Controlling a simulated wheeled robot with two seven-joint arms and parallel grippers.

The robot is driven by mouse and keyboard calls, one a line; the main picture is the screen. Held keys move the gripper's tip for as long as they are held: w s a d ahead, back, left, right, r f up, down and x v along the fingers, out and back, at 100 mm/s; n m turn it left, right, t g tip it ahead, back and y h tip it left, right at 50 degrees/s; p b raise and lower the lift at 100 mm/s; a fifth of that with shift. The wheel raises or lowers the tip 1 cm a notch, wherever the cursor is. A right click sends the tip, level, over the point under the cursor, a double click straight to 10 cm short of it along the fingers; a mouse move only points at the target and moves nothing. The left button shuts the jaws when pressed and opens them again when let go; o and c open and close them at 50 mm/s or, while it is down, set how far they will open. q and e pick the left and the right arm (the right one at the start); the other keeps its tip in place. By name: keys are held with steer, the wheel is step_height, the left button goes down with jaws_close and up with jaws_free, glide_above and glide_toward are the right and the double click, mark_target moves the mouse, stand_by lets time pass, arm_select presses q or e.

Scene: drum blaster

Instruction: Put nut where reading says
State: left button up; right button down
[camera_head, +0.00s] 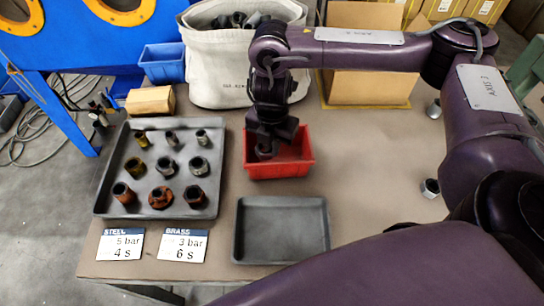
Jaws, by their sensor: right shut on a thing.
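My right gripper (266,146) points down into the red bin (281,169), its fingertips below the rim level. It is shut on a small dark piece, perhaps a nut, mostly hidden by the fingers. A dark grey tray (112,176) at left holds several nuts and fittings in rows, some brownish or rusty, such as a reddish flanged one (161,197) and dark ones (194,197). Two cards lie in front: STEEL, 5 bar, 4 s (121,244) and BRASS, 3 bar, 6 s (183,245). My left gripper is out of view.
An empty dark tray (281,230) lies at front centre. Behind stand a white canvas bag (225,85) of dark parts, a blue bin (162,64), a tan block (150,101) and a cardboard box (365,85). Small metal pieces (430,188) are at right. A blue machine (80,35) stands back left.

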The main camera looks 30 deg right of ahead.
steer(key=shift+f+b, duration=0.6)
steer(key=shift+f, duration=1.3)
steer(key=shift+f, duration=0.1)
steer(key=shift+f, duration=0.15)
steer(key=c, duration=1.5)
jaws_free()
steer(key=shift+c, duration=0.2)
step_height(320, 180, up, 12)
steer(key=p, duration=0.3)
steer(key=shift+p, duration=0.3)
steer(key=shift+r, duration=0.25)
